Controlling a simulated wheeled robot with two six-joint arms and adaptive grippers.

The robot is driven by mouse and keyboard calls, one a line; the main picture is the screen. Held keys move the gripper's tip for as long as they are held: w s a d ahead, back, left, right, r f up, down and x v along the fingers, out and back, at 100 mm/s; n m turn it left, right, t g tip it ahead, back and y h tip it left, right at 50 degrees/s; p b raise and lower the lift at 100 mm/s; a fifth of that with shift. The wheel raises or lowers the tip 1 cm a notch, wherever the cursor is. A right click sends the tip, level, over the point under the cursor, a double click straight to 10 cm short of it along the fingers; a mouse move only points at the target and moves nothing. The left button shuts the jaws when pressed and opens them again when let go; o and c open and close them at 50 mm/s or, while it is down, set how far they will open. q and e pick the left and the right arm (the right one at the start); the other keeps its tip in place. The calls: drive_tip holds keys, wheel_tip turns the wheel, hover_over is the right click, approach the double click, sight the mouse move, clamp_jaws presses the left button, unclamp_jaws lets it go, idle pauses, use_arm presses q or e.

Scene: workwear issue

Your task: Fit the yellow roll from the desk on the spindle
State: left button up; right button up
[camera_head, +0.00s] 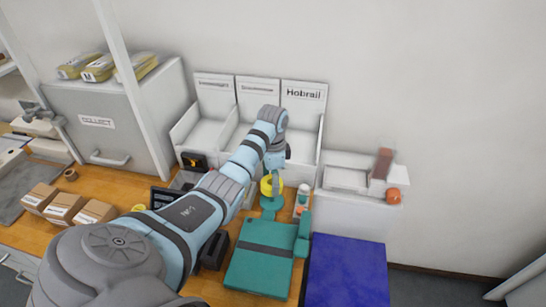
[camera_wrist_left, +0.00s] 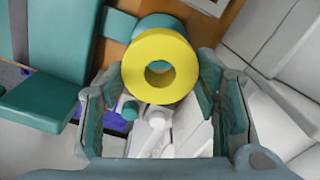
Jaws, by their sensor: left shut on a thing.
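The yellow roll (camera_wrist_left: 136,68) is a thick ring with its round hole facing the camera in the left wrist view. It also shows in the head view (camera_head: 265,188), just below my wrist. My left gripper (camera_wrist_left: 163,85) is shut on the roll, with a finger at each side of it. A teal round part (camera_wrist_left: 160,24) shows behind the roll. In the head view a teal stand (camera_head: 268,206) is directly below the roll. The spindle itself cannot be made out, and I cannot tell whether the roll touches the stand. My right gripper is not in view.
Small bottles (camera_head: 303,190) stand close to the right of the roll. A teal case (camera_head: 260,258) lies in front, beside a blue surface (camera_head: 347,270). White bins (camera_head: 304,130) stand behind. Small cartons (camera_head: 65,207) and a grey cabinet (camera_head: 115,115) are at the left.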

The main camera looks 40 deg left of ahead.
use_arm(q)
drive_tip(key=shift+f+b, duration=1.4)
drive_tip(key=shift+f, duration=1.3)
idle(0.4)
drive_tip(key=o, duration=1.2)
drive_tip(key=shift+o, duration=0.2)
drive_tip(key=shift+r, duration=0.1)
wheel_tip(320, 180, up, 3)
drive_tip(key=p, duration=0.3)
drive_tip(key=shift+r, duration=2.95)
